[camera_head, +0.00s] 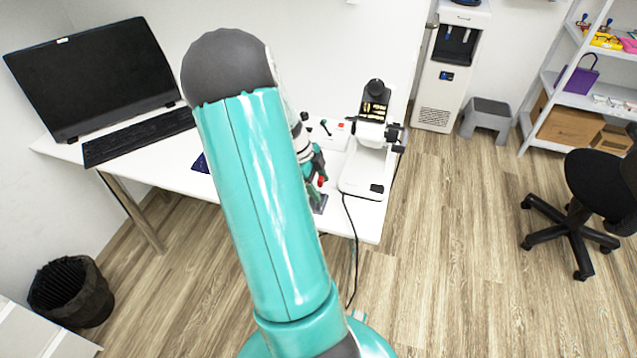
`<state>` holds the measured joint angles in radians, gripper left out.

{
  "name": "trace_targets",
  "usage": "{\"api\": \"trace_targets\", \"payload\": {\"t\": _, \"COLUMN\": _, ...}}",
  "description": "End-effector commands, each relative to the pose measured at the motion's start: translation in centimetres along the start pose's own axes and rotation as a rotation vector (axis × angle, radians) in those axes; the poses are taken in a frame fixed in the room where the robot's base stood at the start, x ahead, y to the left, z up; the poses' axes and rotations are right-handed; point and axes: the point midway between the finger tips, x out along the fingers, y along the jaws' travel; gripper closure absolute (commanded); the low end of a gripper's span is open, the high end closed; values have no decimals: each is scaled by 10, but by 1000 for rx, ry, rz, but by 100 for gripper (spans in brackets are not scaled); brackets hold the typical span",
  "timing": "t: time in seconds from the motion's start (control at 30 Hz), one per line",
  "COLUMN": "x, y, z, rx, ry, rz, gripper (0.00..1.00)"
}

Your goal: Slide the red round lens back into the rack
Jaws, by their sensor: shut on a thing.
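My gripper (319,175) is partly hidden behind my own teal arm, above the right part of the white table. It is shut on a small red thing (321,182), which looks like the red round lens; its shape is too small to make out. Just below it, near the table's front edge, is a small dark grey item (319,204) that may be the rack. My arm covers part of this area, and I cannot tell whether the red piece touches the grey item.
A white instrument (366,167) stands close to the right of my gripper on the white table (172,172). A small white box (330,131) with a dark lever is behind. A monitor (95,75) and keyboard (137,136) are at left. A black cable hangs over the front edge.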

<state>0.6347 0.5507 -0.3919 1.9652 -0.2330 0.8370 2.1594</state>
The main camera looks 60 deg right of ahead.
Motion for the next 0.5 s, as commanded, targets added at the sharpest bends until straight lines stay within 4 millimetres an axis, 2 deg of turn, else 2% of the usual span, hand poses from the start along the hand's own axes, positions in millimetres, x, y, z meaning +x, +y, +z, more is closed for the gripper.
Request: {"api": "trace_targets", "payload": {"t": 0.5, "x": 5, "y": 0, "z": 2, "rx": 0, "ry": 1, "rz": 1, "gripper": 65}}
